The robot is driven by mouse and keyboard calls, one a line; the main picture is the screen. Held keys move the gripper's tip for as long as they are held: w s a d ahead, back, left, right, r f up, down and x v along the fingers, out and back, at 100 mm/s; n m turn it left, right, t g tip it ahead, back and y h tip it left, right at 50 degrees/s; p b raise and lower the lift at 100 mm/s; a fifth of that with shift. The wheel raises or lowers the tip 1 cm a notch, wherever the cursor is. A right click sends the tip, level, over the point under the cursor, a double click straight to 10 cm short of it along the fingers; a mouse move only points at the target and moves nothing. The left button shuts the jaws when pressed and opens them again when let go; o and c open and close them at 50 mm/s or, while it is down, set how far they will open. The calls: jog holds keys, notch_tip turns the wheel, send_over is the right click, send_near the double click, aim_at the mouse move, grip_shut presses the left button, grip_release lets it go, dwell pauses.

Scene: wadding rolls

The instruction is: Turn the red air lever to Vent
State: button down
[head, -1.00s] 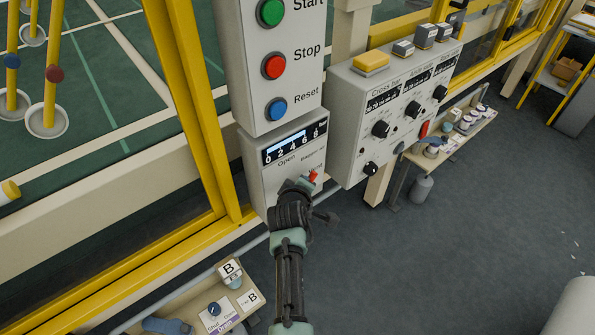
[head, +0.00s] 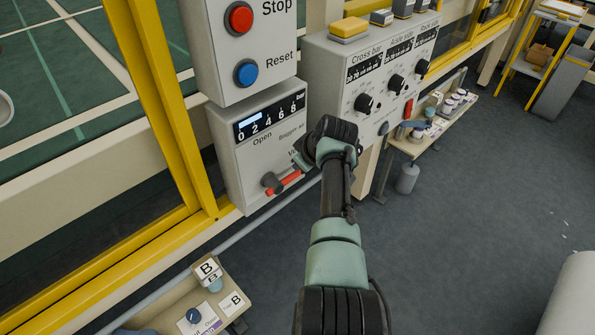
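The red air lever (head: 286,182) is on the front of the grey air box, low on its face. It sits on a dark round hub (head: 270,183) and slants up to the right. My gripper (head: 299,161) is dark and lies just above and right of the lever's right end. I cannot tell whether it touches the lever, or whether its fingers are open or shut. The bar gauge (head: 270,117) is above the labels.
Red Stop (head: 239,18) and blue Reset (head: 246,73) buttons are on the panel above. A grey box with black knobs (head: 364,103) stands close behind my wrist. A yellow post (head: 165,110) is left. A small shelf with B signs (head: 207,269) is below. Open floor lies right.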

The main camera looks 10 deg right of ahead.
jog(key=shift+d+f+b, duration=0.15)
jog(key=shift+f+b, duration=0.05)
jog(key=shift+b, duration=0.2)
dwell(0.4)
jog(key=r+p, duration=0.2)
jog(key=r, duration=0.1)
jog(key=r+p, duration=0.1)
jog(key=p, duration=0.1)
jog(key=shift+w+a+r, duration=0.15)
jog(key=shift+w+a, duration=0.15)
jog(key=shift+w, duration=0.05)
jog(key=w+d+p+v, duration=0.1)
jog(key=v, duration=0.8)
jog(key=shift+s+d+r+p, duration=0.2)
jog(key=shift+d+r+p, duration=0.15)
jog(key=shift+d, duration=0.05)
jog(key=shift+r, duration=0.1)
